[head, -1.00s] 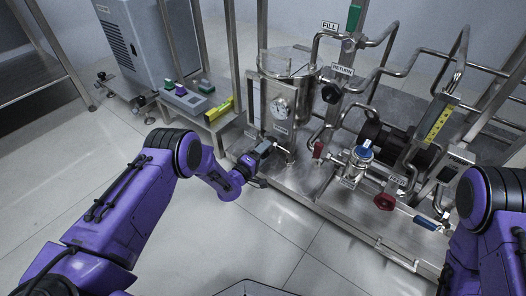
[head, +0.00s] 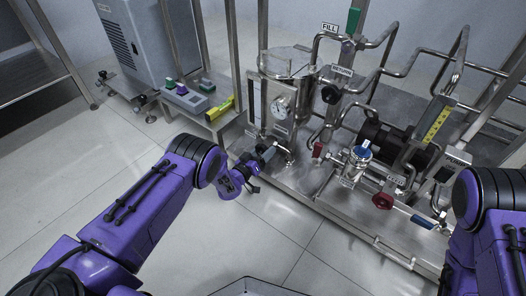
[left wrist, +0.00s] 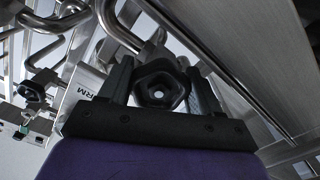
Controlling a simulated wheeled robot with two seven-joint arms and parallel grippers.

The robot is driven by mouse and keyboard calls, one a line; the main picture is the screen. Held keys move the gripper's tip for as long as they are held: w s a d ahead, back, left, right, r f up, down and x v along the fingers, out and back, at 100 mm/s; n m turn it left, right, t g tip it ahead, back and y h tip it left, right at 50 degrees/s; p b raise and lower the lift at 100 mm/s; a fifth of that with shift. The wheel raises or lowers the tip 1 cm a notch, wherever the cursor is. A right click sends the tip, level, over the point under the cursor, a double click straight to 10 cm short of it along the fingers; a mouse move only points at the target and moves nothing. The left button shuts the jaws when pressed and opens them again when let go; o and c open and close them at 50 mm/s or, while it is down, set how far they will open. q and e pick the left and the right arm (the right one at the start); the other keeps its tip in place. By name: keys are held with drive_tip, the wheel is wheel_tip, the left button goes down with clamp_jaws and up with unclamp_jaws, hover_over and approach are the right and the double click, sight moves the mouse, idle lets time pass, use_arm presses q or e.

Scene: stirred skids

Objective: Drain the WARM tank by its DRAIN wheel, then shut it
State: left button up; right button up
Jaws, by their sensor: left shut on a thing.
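The steel tank (head: 285,62) stands at the back left of the skid, with a round dial gauge (head: 283,105) and a tall sight panel (head: 257,100) on its front. A white plate (left wrist: 86,92) in the left wrist view shows the letters "RM"; the rest is hidden by my finger. My left gripper (head: 266,156) is low in front of the tank. In the left wrist view its two fingers stand on either side of a black handwheel (left wrist: 161,88) and are shut on it. The wheel's own label does not show. My right arm is at the right edge; its gripper is out of view.
A black wheel (head: 330,93) sits under the RETURN label, and a green handle (head: 353,19) near FILL. A red handle (head: 318,150), blue-topped valve (head: 363,152) and red wheel (head: 383,201) are to the right. A low bench (head: 215,118) stands left.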

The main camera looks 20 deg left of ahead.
use_arm(q)
drive_tip(key=m, duration=0.5)
drive_tip(key=shift+a+f+m, duration=0.15)
drive_tip(key=shift+m, duration=0.25)
use_arm(e)
drive_tip(key=shift+s+a+r+g, duration=0.25)
drive_tip(key=shift+s+a+g, duration=0.05)
drive_tip(key=shift+s, duration=0.1)
use_arm(q)
drive_tip(key=o, duration=1)
drive_tip(key=shift+o, duration=0.2)
drive_tip(key=shift+p, duration=0.35)
use_arm(e)
drive_tip(key=shift+s+r, duration=0.1)
use_arm(q)
drive_tip(key=p+v, duration=0.6)
drive_tip(key=v, duration=0.4)
drive_tip(key=shift+s, duration=0.2)
use_arm(e)
drive_tip(key=s+a+r+g+y, duration=0.2)
drive_tip(key=s+a+r+g, duration=0.3)
drive_tip(key=s+a+r, duration=0.1)
drive_tip(key=shift+s+a+r+m+y, duration=0.35)
drive_tip(key=shift+s+r, duration=0.45)
drive_tip(key=shift+s, duration=0.35)
use_arm(q)
drive_tip(key=shift+a, duration=0.1)
